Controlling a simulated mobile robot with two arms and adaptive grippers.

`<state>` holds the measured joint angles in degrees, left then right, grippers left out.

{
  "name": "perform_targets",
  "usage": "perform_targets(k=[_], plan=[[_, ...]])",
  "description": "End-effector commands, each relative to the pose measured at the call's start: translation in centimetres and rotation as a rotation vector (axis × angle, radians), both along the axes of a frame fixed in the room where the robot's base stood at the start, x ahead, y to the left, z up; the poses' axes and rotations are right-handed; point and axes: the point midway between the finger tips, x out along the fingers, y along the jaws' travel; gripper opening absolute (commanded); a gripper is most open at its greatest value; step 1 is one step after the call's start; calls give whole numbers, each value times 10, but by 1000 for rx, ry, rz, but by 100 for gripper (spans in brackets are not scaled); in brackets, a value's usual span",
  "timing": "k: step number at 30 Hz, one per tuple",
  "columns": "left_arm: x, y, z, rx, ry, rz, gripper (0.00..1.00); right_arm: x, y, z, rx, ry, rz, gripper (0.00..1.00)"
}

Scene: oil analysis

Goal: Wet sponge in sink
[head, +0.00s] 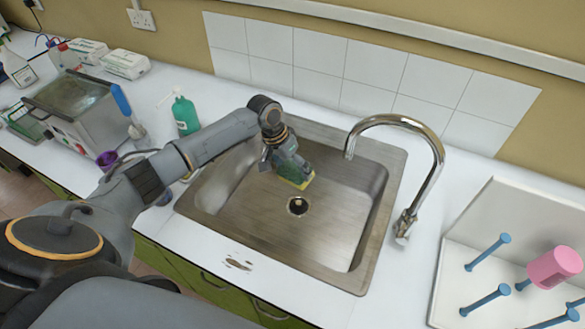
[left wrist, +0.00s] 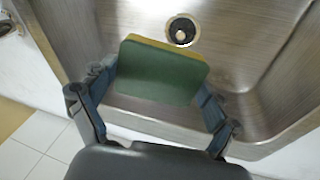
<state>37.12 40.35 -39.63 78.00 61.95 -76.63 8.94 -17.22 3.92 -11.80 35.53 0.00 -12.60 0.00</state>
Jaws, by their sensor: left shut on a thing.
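A green and yellow sponge (head: 297,177) is held by my left gripper (head: 287,165) over the sink (head: 240,230), up and left of the drain in the head view. In the left wrist view, the sponge (left wrist: 160,72) sits between the two fingers of my left gripper (left wrist: 155,95), with its green face toward the camera. The steel sink basin (left wrist: 95,25) and its round drain (left wrist: 182,32) show beyond it. The curved metal faucet (head: 435,165) stands at the sink's right side, its spout end to the right of the sponge. My right gripper is not in view.
A green bottle (head: 185,115) with a white top stands left of the sink. A metal box-like bath (head: 80,105) is farther left. A white rack with blue pegs (head: 487,299) and a pink cup (head: 555,267) is at the right. A brown stain (head: 238,263) marks the front counter.

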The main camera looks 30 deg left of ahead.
Motion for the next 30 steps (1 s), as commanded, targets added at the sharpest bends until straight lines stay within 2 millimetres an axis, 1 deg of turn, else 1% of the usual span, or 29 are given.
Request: perform_targets(k=[1,5,6,11,30], plan=[[0,0,-10,0,0,0,63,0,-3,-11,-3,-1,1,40],[0,0,-22,1,0,0,63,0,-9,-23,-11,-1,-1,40],[0,0,-23,0,1,1,63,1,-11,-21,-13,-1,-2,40],[0,0,-39,1,1,0,63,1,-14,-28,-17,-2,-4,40],[0,0,-104,0,1,0,63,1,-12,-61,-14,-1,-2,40]])
